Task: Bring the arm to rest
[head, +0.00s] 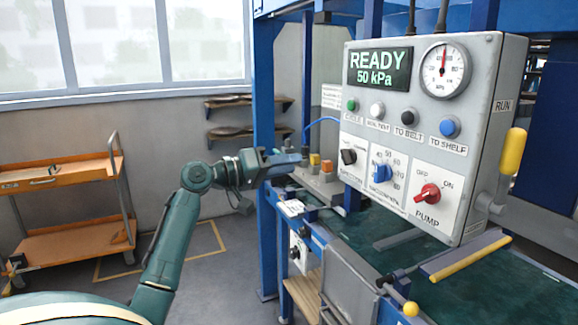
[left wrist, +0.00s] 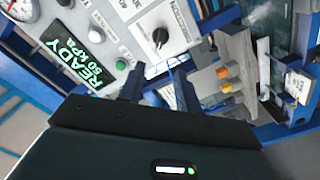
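My left arm (head: 180,235) reaches up from the bottom of the head view. Its left gripper (head: 298,160) is at the left of the control panel (head: 480,130), seen side-on. In the left wrist view the two dark fingers of the left gripper (left wrist: 158,86) stand apart with nothing between them. The grey panel also shows there, beyond the fingers (left wrist: 140,30). Its display (head: 379,69) reads READY 50 kPa. I cannot tell how far the fingers are from the panel. My right gripper is not in view.
Blue frame posts (head: 265,110) stand around the machine. A block with orange and yellow buttons (head: 320,175) sits behind the gripper. The panel carries a red pump switch (head: 428,194) and a yellow-handled lever (head: 513,150). An orange cart (head: 70,200) stands at left; floor between is clear.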

